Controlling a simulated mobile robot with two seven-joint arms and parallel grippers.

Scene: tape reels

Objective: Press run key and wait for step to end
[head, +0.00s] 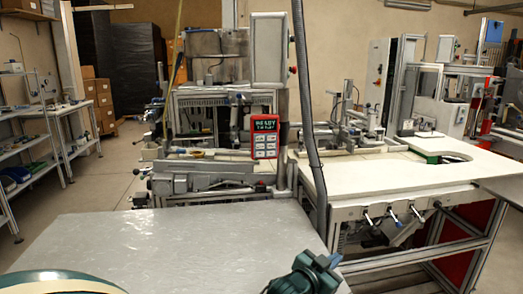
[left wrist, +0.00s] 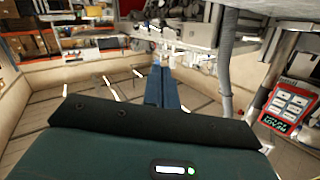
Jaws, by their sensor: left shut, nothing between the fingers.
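A red-framed control panel (head: 265,140) is mounted upright on the machine in the middle of the head view. The panel also shows tilted at the right edge of the left wrist view (left wrist: 290,104). My left gripper (head: 328,262) is low in the head view, in front of and below the panel, apart from it. Its blue fingers (left wrist: 166,88) are shut and empty. My right gripper is not seen.
A dark hose (head: 305,100) hangs just right of the panel. A white worktop (head: 370,170) extends to the right.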

